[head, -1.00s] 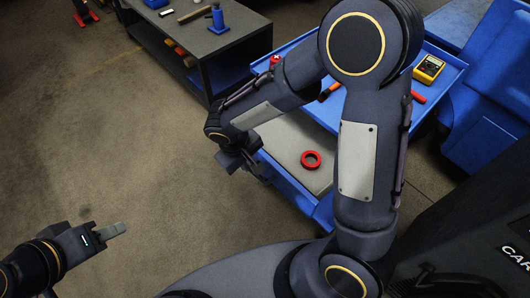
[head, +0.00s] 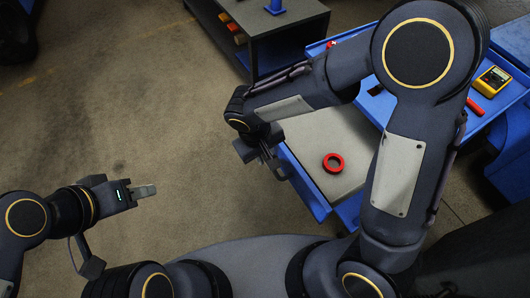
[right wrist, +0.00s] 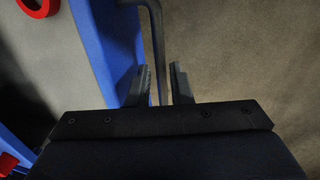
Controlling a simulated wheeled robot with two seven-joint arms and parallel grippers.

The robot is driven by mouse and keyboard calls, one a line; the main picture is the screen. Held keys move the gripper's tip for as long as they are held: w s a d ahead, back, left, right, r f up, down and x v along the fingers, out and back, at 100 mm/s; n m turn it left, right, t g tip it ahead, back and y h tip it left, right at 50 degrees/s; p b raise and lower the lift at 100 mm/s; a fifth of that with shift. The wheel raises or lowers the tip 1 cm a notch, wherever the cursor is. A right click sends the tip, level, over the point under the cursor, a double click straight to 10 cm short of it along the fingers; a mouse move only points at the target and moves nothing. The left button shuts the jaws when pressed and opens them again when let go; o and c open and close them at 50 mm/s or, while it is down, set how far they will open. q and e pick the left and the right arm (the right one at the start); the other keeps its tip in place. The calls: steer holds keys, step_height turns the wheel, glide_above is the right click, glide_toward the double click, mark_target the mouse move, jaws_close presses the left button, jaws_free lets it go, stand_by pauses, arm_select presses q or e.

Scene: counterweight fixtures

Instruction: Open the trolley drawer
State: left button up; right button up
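The trolley drawer (head: 310,190) is blue with a grey floor and stands pulled out of the blue trolley (head: 395,107). A red ring (head: 333,163) lies in it. My right gripper (head: 272,165) is at the drawer's front. In the right wrist view, the grey bar handle (right wrist: 155,40) runs between the two fingers (right wrist: 160,85), which stand apart around it with narrow gaps showing. Contact with the bar is hard to tell. The blue drawer front (right wrist: 110,45) is just left of the fingers. My left gripper (head: 145,191) is over bare floor, away from the trolley, its finger gap not visible.
A yellow meter (head: 492,81) and a red-orange tool (head: 475,106) lie on the trolley's top tray. A dark workbench (head: 285,32) stands behind. My right arm hides part of the trolley. The floor (head: 120,110) left of the drawer is clear.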

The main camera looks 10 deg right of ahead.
step_height(320, 180, up, 8)
steer(key=a, duration=0.1)
steer(key=shift+s+a+f+p, duration=0.15)
steer(key=shift+s+a+p, duration=0.1)
steer(key=shift+p, duration=0.2)
stand_by(0.6)
